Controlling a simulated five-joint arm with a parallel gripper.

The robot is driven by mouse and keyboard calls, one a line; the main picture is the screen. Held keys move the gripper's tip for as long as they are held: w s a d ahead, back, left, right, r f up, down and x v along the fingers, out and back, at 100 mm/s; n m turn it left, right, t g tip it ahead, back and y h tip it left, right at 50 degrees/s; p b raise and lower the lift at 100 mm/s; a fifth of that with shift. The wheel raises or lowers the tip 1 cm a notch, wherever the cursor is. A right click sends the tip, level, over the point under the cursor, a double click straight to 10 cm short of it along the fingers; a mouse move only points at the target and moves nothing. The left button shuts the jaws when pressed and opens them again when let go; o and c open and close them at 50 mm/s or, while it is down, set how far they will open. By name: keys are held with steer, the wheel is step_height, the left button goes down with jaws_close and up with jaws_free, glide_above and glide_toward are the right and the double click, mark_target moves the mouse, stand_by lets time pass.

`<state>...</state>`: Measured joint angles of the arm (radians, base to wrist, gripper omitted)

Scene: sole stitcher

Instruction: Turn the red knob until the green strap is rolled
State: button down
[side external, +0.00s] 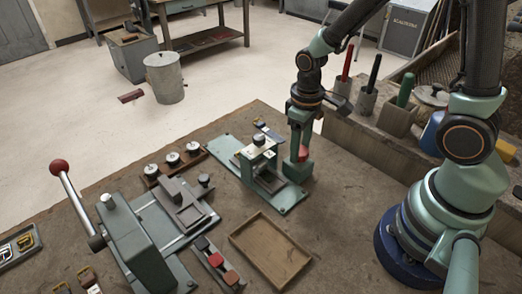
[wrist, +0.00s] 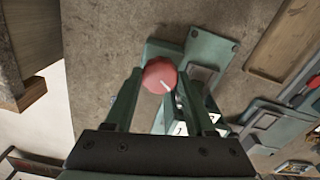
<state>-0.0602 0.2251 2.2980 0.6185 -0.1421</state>
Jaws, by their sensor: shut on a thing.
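The red knob (side external: 304,152) is on the side of a small green fixture (side external: 225,147) on the workbench. In the wrist view the red knob (wrist: 157,72) sits between the two fingertips, and a white mark on it points to the lower right. My gripper (side external: 299,168) points down beside the fixture and is shut on the knob; its fingers also show in the wrist view (wrist: 160,80). The green strap cannot be told apart from the green fixture, and my gripper hides part of that side.
An empty wooden tray (side external: 240,240) lies in front of the fixture. Pots with tools (side external: 366,100) stand on a ledge at right. Bare bench lies right of the tray.

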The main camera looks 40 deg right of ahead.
steer(key=shift+m, duration=1.6)
steer(key=shift+c, duration=1.2)
jaws_free()
steer(key=shift+r, duration=0.1)
step_height(320, 180, up, 12)
